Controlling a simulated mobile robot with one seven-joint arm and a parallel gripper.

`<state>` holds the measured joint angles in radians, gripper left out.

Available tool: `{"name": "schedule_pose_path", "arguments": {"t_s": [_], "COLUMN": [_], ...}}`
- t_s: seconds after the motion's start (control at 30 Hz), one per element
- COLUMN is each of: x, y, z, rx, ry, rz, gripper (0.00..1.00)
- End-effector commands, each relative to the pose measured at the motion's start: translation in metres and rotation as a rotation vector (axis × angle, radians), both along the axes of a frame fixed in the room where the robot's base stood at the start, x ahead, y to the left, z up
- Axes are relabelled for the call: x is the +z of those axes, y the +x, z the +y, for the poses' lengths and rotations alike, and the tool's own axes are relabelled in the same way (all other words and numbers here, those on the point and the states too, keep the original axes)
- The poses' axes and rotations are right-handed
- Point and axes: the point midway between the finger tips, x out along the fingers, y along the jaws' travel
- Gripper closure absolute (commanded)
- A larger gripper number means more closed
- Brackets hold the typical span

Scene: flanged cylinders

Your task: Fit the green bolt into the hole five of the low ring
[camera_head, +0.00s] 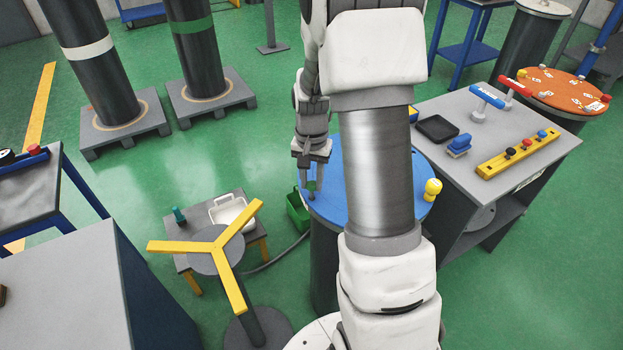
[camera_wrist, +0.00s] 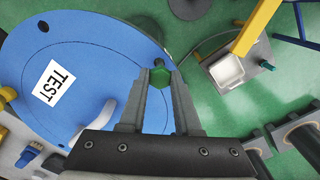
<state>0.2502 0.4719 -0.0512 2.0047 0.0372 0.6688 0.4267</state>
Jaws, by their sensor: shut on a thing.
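The green bolt (camera_wrist: 160,77) is clamped between the two fingertips of my gripper (camera_wrist: 161,72) in the wrist view. In the head view my gripper (camera_head: 311,158) points down with the bolt (camera_head: 312,188) under it, at the left edge of the blue ring (camera_head: 329,200). The blue ring (camera_wrist: 105,60) has a white TEST label, a dark hole (camera_wrist: 43,26) at its far edge and a pale upright handle. The bolt is over or near the ring's rim; I cannot tell whether it touches. My arm hides much of the ring. No hole numbers are readable.
A yellow knob (camera_head: 432,188) stands at the ring's right edge. A grey bench (camera_head: 530,125) with a yellow block is to the right. A yellow three-armed stand (camera_head: 220,245) and a small table with a white tray (camera_head: 230,211) are left. Green floor lies between.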

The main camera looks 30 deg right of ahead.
Motion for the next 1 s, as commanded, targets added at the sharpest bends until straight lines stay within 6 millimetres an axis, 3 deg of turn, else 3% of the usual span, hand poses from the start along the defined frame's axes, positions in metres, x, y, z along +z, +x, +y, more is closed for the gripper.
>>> {"name": "schedule_pose_path", "arguments": {"t_s": [1.0], "x": [-0.021], "y": [0.003], "z": [0.000], "rx": [0.001], "ry": [-0.002], "rz": [-0.009], "gripper": [1.00]}}
